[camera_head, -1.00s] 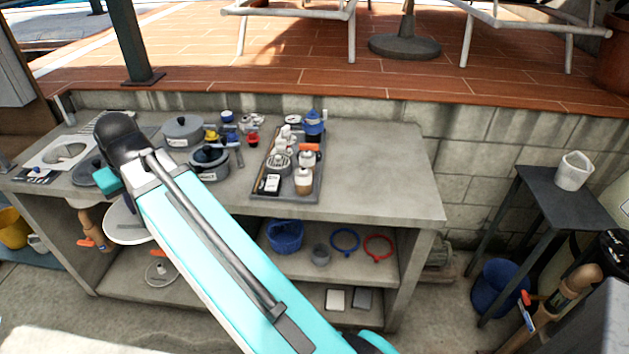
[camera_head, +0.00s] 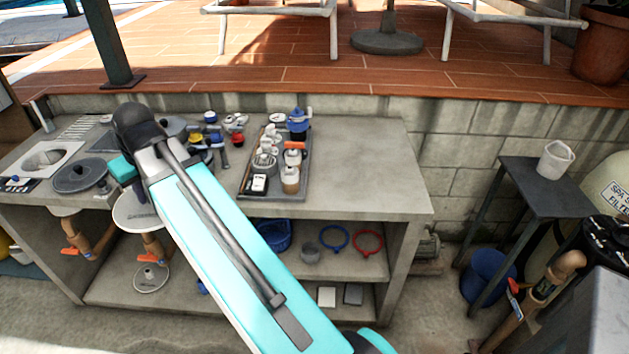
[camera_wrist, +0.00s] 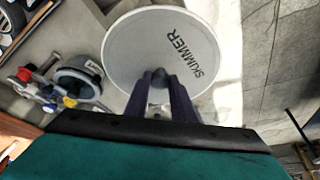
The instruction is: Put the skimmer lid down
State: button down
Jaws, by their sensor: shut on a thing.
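The skimmer lid (camera_wrist: 146,32) is a round white disc with a grey rim and the word SKIMMER in dark print. My gripper (camera_wrist: 161,80) is shut on the lid's dark central knob in the wrist view. In the head view the lid (camera_head: 133,212) shows in front of the grey counter's front edge, partly hidden by my arm. The wrist view shows bright floor beside the lid.
The counter (camera_head: 365,165) holds a dark round lid (camera_head: 80,176), a white plate with an opening (camera_head: 22,160), pots, valves and a tray (camera_head: 262,194) of bottles. Its right part is clear. Pipes with orange handles (camera_head: 70,251) stand under its left part. A side table (camera_head: 535,200) stands right.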

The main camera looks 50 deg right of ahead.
jog(key=s+d+f+n, duration=0.1)
jog(key=s+d, duration=0.3)
jog(key=d, duration=1.1)
jog(key=s+d, duration=0.3)
jog(key=d, duration=1.1)
jog(key=s+d+n+y, duration=0.1)
jog(key=s+d, duration=1.8)
jog(key=d, duration=0.3)
jog(key=shift+s+d+f, duration=0.2)
jog(key=shift+f, duration=0.1)
jog(key=shift+f, duration=0.1)
notch_tip(320, 180, down, 6)
jog(key=p, duration=0.1)
jog(key=shift+f, duration=0.15)
jog(key=shift+f+p, duration=0.65)
jog(key=shift+f, duration=1.1)
